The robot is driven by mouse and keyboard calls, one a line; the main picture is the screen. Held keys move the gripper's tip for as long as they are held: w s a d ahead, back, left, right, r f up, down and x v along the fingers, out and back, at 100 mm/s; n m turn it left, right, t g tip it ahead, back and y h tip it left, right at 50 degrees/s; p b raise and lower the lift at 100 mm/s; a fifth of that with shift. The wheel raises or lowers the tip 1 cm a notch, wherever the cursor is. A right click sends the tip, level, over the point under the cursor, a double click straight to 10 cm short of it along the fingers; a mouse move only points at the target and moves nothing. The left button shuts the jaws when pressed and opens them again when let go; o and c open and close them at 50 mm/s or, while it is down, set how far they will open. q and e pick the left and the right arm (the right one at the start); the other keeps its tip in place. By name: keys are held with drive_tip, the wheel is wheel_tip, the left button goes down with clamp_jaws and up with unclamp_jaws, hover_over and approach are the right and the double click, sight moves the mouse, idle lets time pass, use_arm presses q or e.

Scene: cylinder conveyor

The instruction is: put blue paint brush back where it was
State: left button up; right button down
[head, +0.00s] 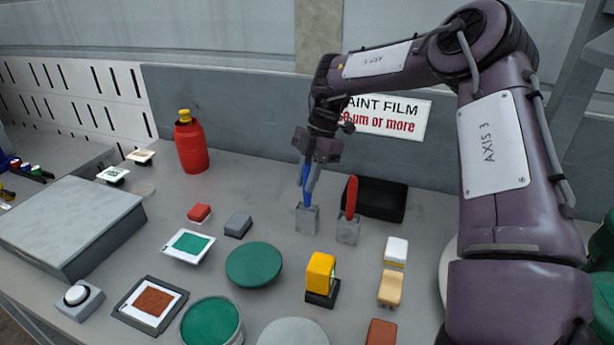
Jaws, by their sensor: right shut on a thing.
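The blue paint brush (307,187) is upright, with its lower end at a small grey holder block (307,219). I cannot tell whether it is fully seated in the block. My right gripper (309,178) comes down from above and is shut on the blue brush's upper part. My left gripper is not in view.
A red brush (351,195) stands in a second grey block (348,231) just right. A black tray (375,200) lies behind it. A red bottle (191,145) stands at the back left. A green disc (254,264) and a yellow block (320,272) are in front.

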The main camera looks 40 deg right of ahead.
drive_tip(key=shift+f+b, duration=0.35)
drive_tip(key=shift+f, duration=0.2)
drive_tip(key=c, duration=1.2)
unclamp_jaws()
drive_tip(key=shift+c, duration=0.2)
drive_tip(key=v, duration=0.8)
